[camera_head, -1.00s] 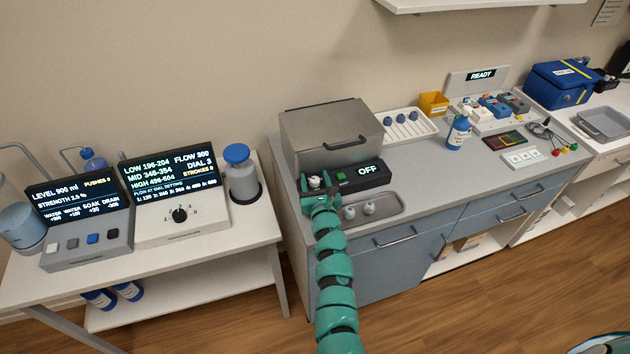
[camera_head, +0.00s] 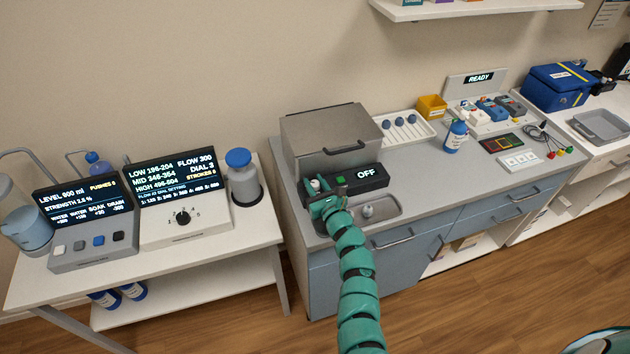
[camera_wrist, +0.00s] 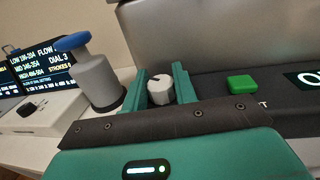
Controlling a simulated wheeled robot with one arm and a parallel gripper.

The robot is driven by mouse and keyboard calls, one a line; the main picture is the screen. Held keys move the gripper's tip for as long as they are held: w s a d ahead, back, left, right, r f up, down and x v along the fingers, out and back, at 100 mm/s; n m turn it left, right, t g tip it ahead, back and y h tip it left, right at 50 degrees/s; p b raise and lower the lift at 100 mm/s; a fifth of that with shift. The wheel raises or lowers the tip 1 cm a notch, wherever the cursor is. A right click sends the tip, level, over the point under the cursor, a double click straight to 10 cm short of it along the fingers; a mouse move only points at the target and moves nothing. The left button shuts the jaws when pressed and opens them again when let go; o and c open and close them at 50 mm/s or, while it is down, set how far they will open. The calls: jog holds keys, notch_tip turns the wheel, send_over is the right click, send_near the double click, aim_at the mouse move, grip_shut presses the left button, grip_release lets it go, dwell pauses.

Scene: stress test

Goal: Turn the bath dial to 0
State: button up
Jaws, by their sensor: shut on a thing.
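A white ribbed dial (camera_wrist: 160,92) with a dark mark on its top stands at the left end of the black control panel (camera_head: 372,182) of the steel bath (camera_head: 335,133). The panel's display reads OFF, and a green button (camera_wrist: 241,84) sits to the right of the dial. My gripper (camera_wrist: 161,85) has one teal finger on each side of the dial and is shut on it. In the head view my gripper (camera_head: 320,197) partly hides the dial (camera_head: 315,185). The numbers around the dial cannot be read.
A grey tray (camera_head: 385,212) with a small grey piece lies in front of the panel. A flow device (camera_head: 188,222) with a black knob and the reading DIAL 3 stands on the left table, near a blue-capped bottle (camera_head: 243,180). A bottle (camera_head: 456,137) stands farther right.

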jog(key=o, duration=1)
jog(key=shift+c, duration=0.2)
jog(key=b+v, duration=0.2)
jog(key=v, duration=1.4)
jog(key=shift+f, duration=0.1)
jog(key=shift+s+d, duration=0.35)
jog(key=shift+s, duration=0.3)
